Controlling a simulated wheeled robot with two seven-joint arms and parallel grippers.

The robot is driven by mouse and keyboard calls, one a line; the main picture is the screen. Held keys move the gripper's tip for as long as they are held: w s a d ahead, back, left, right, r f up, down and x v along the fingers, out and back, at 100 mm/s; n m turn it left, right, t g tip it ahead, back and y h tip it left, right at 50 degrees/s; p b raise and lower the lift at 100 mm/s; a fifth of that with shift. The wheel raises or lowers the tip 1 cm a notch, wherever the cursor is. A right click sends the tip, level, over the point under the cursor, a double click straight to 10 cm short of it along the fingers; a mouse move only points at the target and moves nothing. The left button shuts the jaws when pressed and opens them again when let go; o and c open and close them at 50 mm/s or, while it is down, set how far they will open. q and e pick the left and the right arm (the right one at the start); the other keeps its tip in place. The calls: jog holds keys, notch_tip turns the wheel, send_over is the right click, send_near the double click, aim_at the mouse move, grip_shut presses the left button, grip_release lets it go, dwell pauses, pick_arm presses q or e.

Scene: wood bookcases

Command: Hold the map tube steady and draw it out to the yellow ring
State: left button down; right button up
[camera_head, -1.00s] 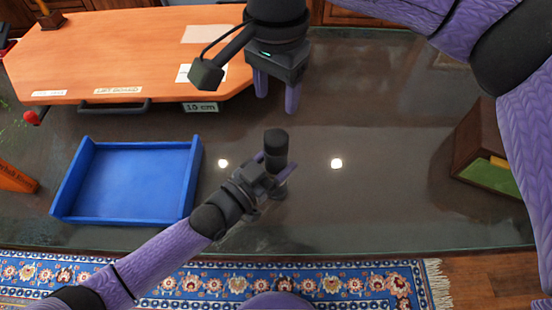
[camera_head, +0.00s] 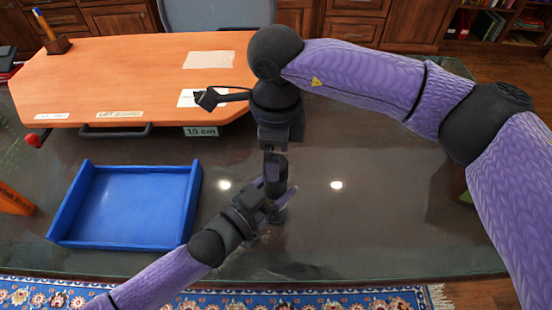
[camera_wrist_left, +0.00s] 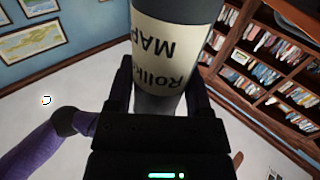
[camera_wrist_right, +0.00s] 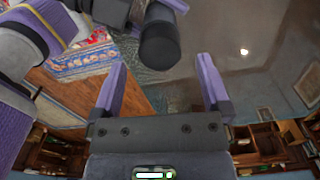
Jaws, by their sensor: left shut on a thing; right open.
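The map tube shows as a dark cylinder with a dark cap (camera_head: 277,168), standing roughly upright over the dark table. My left gripper (camera_head: 275,192) is shut around it. My right gripper (camera_head: 277,142) is just beyond and above the cap. In the right wrist view it is open and empty (camera_wrist_right: 161,68), with the dark cap (camera_wrist_right: 160,45) ahead of its fingertips. I see no yellow ring.
A blue tray (camera_head: 190,205) lies left of the tube. An orange board (camera_head: 140,60) with a "10 cm" tag (camera_head: 200,131) is at the back left. The table right of the tube is clear.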

jog(key=shift+f, duration=1.6)
grip_shut()
